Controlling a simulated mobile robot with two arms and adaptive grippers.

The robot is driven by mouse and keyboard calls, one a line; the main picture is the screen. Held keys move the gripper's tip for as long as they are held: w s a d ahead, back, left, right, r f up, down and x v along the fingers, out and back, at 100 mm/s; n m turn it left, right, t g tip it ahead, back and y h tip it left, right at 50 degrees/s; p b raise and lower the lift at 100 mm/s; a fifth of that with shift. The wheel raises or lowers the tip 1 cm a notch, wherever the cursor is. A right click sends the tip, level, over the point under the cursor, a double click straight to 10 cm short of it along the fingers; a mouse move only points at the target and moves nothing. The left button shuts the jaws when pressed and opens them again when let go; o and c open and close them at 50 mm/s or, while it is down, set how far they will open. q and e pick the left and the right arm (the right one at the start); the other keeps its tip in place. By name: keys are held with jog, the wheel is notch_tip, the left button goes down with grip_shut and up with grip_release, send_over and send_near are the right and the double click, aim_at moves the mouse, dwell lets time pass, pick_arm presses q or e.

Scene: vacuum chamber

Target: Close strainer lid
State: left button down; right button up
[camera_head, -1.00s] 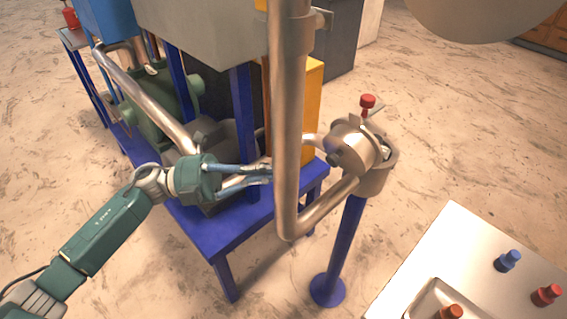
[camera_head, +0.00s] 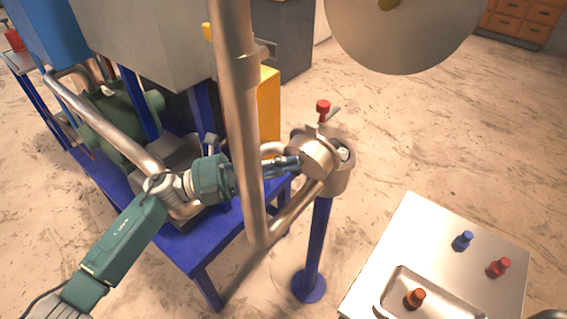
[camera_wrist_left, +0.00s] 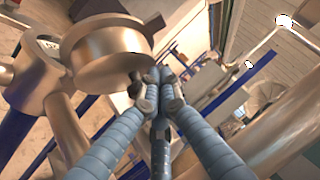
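The strainer (camera_head: 338,178) is a metal cup on a blue post, at the centre right of the head view. Its round metal lid (camera_head: 317,157) stands tilted open on the cup's left side; the lid also shows large at upper left in the left wrist view (camera_wrist_left: 108,52). My left gripper (camera_head: 297,163) reaches behind the vertical pipe, its fingertips at the lid's left side. In the left wrist view its blue fingers (camera_wrist_left: 160,80) are drawn together beside a small dark knob (camera_wrist_left: 135,84) on the lid. Nothing is clearly held; contact is unclear. My right gripper does not show.
A thick vertical metal pipe (camera_head: 238,110) stands in front of my left gripper and bends toward the strainer. A red-knobbed screw (camera_head: 323,107) rises behind the lid. A blue frame (camera_head: 215,240) is at left. A metal table (camera_head: 440,245) with knobs is at lower right.

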aim_at(308, 129)
pick_arm(q)
jog(key=shift+w+d+r+n+y+p, duration=0.2)
jog(key=shift+r+p, duration=0.2)
jog(key=shift+p, duration=0.35)
jog(key=shift+w+d+r+n+y+p, duration=0.1)
jog(key=shift+w+r+n+y+p, duration=0.1)
jog(key=shift+r+p, duration=0.35)
jog(key=p, duration=0.2)
jog(key=w+d+r+n+y+p, duration=0.1)
jog(key=shift+w+r+p, duration=0.3)
jog(key=shift+p, duration=0.05)
jog(key=shift+w+d+n, duration=0.25)
jog(key=shift+w+n, duration=0.05)
jog(key=shift+w+d+r, duration=0.15)
jog(key=shift+w+d, duration=0.05)
jog(key=shift+w, duration=0.05)
jog(key=shift+w+d+r+b, duration=0.3)
jog(key=shift+w+d+b, duration=0.15)
jog(key=shift+w, duration=0.25)
jog(key=shift+w+d+r, duration=0.15)
jog(key=shift+w+d, duration=0.1)
